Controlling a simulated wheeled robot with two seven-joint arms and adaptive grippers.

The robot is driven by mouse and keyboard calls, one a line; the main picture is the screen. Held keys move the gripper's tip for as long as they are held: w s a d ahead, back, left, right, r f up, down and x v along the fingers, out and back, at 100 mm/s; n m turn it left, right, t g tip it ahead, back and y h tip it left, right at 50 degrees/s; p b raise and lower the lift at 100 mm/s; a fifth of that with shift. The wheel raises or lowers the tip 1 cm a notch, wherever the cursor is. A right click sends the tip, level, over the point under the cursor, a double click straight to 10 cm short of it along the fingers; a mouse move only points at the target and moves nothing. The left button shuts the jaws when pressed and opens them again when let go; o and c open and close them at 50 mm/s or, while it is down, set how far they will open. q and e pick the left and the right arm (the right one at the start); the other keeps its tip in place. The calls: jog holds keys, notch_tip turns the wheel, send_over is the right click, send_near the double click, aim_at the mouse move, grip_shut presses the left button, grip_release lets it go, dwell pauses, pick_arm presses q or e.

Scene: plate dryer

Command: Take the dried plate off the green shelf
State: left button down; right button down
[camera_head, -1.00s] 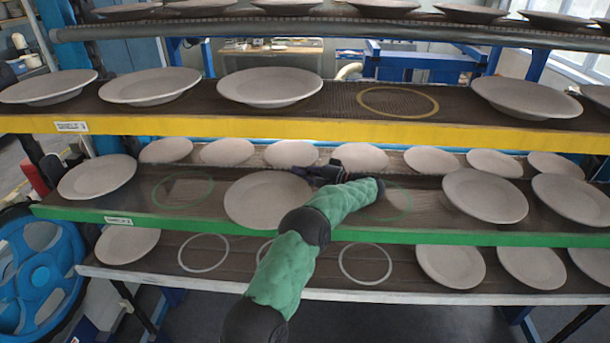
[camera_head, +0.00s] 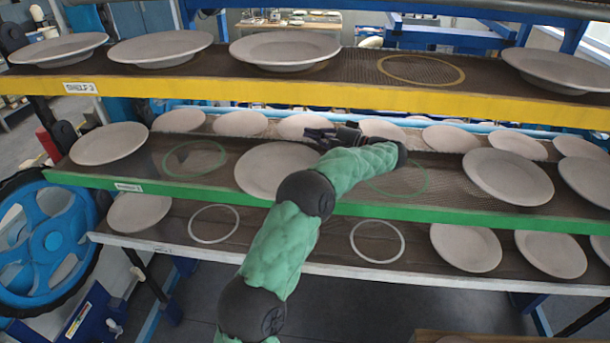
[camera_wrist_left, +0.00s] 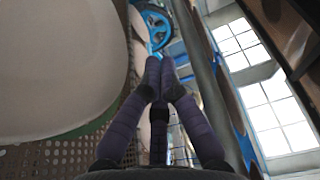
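The green shelf (camera_head: 420,213) is the middle level of the rack, and round pale plates lie on it. A plate (camera_head: 262,172) lies just left of my left arm, which hides part of its right side. My left gripper (camera_head: 312,136) is black, points left and hangs above this plate's back right edge. My right gripper is out of view.
The yellow-edged shelf (camera_head: 300,94) with more plates is close above my left gripper. A white-edged shelf (camera_head: 330,270) is below. Empty ring marks show on the green shelf (camera_head: 195,158) on either side of the plate. A blue wheel (camera_head: 48,240) stands at left.

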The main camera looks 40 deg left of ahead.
pick_arm(q)
jog(key=s+d+b, duration=0.1)
jog(key=s+d, duration=0.1)
jog(key=s, duration=0.1)
jog(key=s+d+b, duration=0.1)
jog(key=s, duration=0.2)
jog(key=s+d+b, duration=0.1)
jog(key=s+d, duration=0.1)
jog(key=s, duration=0.1)
jog(key=shift+s+d, duration=0.1)
jog(key=shift+d, duration=0.25)
jog(key=shift+s+d, duration=0.35)
jog(key=shift+s, duration=0.25)
jog(key=p, duration=0.3)
jog(key=shift+s+d+r, duration=0.2)
jog(key=shift+s+r, duration=0.1)
jog(key=shift+s, duration=0.05)
jog(key=s+p, duration=0.1)
jog(key=p, duration=0.2)
jog(key=s+d+p, duration=0.1)
jog(key=p, duration=0.2)
jog(key=shift+s+d, duration=0.2)
jog(key=shift+d, duration=0.05)
jog(key=shift+s+d+f+p, duration=0.2)
jog(key=shift+s+p, duration=0.25)
jog(key=shift+p, duration=0.35)
jog(key=shift+s+d, duration=0.1)
